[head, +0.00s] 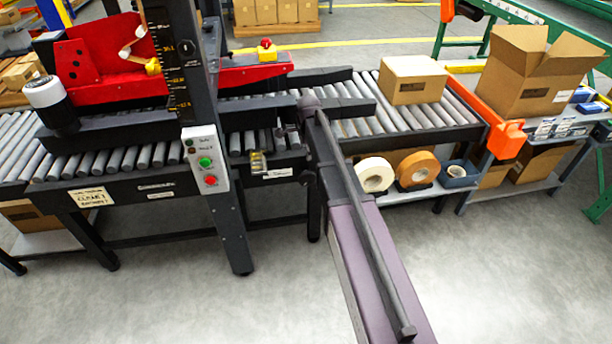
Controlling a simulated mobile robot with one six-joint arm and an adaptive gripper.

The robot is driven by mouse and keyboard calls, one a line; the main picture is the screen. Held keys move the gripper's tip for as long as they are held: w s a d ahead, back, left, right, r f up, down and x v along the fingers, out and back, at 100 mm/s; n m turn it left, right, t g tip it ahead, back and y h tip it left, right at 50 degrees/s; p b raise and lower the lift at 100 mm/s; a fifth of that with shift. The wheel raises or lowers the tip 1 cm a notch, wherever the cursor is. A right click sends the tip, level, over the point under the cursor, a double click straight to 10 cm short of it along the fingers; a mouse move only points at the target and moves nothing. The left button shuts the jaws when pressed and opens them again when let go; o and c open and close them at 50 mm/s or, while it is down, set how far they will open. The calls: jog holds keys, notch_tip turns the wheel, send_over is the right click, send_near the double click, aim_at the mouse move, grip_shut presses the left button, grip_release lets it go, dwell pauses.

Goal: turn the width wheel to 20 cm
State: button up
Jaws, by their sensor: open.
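The machine straddles a roller conveyor (130,160) and has a dark column (168,60) with a marked scale on it. A small yellowish and clear fitting (257,163) sits on the conveyor's front side, right of the column; I cannot tell whether it is a width readout. I cannot make out the width wheel. My arm comes up from the lower right, and its far end covers part of the conveyor's front edge. The fingers of my gripper cannot be made out there, nor any contact with a wheel. The set width cannot be read.
A control box (205,160) with green and red buttons is on the column. A closed carton (412,80) stands on the rollers at right. An open carton (535,75) stands far right. The front floor (180,300) is clear.

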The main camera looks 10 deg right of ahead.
aim_at(306, 173)
jog(key=shift+w+f+b, duration=0.3)
jog(key=shift+f+b, duration=1.85)
jog(key=shift+f, duration=0.05)
jog(key=shift+w+f+b, duration=0.25)
jog(key=shift+f+b, duration=1.9)
jog(key=shift+f, duration=0.1)
jog(key=shift+w+f+b, duration=0.3)
jog(key=shift+f+b, duration=1.85)
jog(key=shift+f, duration=0.05)
grip_shut()
